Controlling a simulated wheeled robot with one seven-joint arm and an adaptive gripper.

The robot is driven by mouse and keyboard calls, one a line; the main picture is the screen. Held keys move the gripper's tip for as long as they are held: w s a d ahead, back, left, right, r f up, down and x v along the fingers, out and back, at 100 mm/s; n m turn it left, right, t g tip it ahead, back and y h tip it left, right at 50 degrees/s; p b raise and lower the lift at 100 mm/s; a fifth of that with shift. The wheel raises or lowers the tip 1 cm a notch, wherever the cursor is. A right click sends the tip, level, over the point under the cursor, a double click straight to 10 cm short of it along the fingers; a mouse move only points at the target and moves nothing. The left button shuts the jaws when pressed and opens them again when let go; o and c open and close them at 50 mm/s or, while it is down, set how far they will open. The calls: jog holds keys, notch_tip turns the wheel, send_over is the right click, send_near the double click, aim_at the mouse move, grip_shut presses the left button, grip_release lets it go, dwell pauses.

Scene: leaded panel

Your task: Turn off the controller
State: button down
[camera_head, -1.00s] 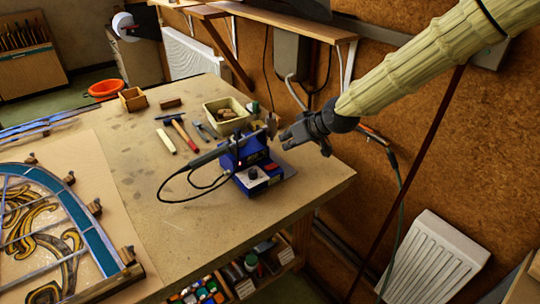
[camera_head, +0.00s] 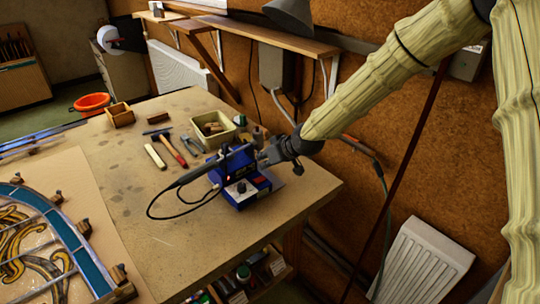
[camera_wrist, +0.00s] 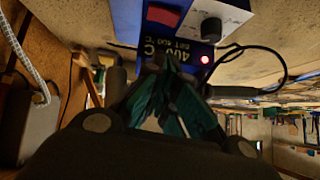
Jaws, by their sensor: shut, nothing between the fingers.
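The controller (camera_head: 241,193) is a blue box with a white front panel, standing on the workbench. A label there reads "400 °C". My gripper (camera_head: 264,157) is at the controller's right rear side in the head view. In the wrist view its fingers (camera_wrist: 172,68) are shut and empty, with the tips close to the labelled face below the switch. I cannot tell whether they touch it.
A soldering iron (camera_head: 205,169) with a looping black cable lies in front of the controller's left side. Hammer (camera_head: 176,150), pliers (camera_head: 192,145) and a tray (camera_head: 211,125) sit behind. A stained glass panel (camera_head: 45,240) is at left. The bench's middle is clear.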

aim_at(260, 181)
jog(key=p+x, duration=0.1)
jog(key=x, duration=0.2)
jog(key=shift+a, duration=0.1)
jog(key=shift+a+f+p, duration=0.1)
jog(key=shift+f+p, duration=0.2)
jog(key=shift+f, duration=0.1)
jog(key=shift+s+a+f+p, duration=0.1)
jog(key=shift+f+p, duration=0.6)
jog(key=shift+f, duration=1)
jog(key=shift+f, duration=0.1)
